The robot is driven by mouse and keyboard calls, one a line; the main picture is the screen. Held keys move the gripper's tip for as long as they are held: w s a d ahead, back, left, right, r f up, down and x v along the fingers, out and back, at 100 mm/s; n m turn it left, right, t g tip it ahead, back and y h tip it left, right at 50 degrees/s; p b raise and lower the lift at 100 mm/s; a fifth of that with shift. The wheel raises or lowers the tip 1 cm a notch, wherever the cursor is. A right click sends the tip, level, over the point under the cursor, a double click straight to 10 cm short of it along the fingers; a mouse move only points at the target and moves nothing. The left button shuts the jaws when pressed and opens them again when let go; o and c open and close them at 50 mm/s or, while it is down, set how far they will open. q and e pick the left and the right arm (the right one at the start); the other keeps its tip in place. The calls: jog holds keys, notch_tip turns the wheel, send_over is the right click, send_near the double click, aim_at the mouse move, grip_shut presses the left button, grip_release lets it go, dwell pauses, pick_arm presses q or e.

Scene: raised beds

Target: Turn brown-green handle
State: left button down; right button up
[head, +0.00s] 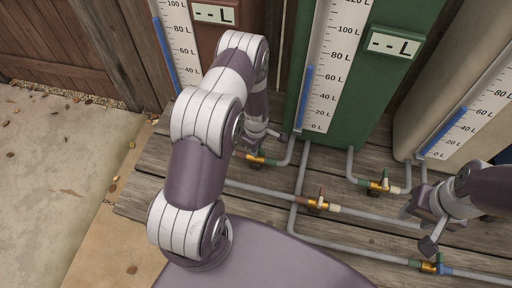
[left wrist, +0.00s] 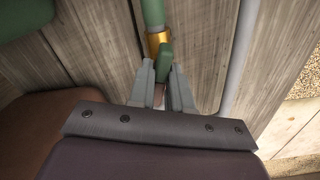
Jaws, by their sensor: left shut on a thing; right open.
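The valve with the brown-green handle lies on the pipe below the brown and green tanks; its brass body (head: 257,160) shows in the head view just below my left gripper (head: 262,140). In the left wrist view the handle's green part (left wrist: 165,58) stands beside a brass collar (left wrist: 158,42) and runs down between the fingers of my left gripper (left wrist: 164,84). The fingers are shut on the handle; its lower part is mostly hidden between them. My right gripper (head: 420,229) is open and empty at the right, above the pipes.
Other brass valves sit at the middle pipe (head: 318,204), below the green tank (head: 380,186) and at the lower right (head: 432,267). The brown tank (head: 226,40), green tank (head: 368,85) and cream tank (head: 445,85) stand behind on wooden planks. Grey pipes cross the planks.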

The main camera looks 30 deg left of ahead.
pick_arm(q)
jog(key=shift+n, duration=1.5)
jog(key=c, duration=1.1)
grip_release()
notch_tip(320, 180, up, 13)
jog(key=shift+f, duration=0.15)
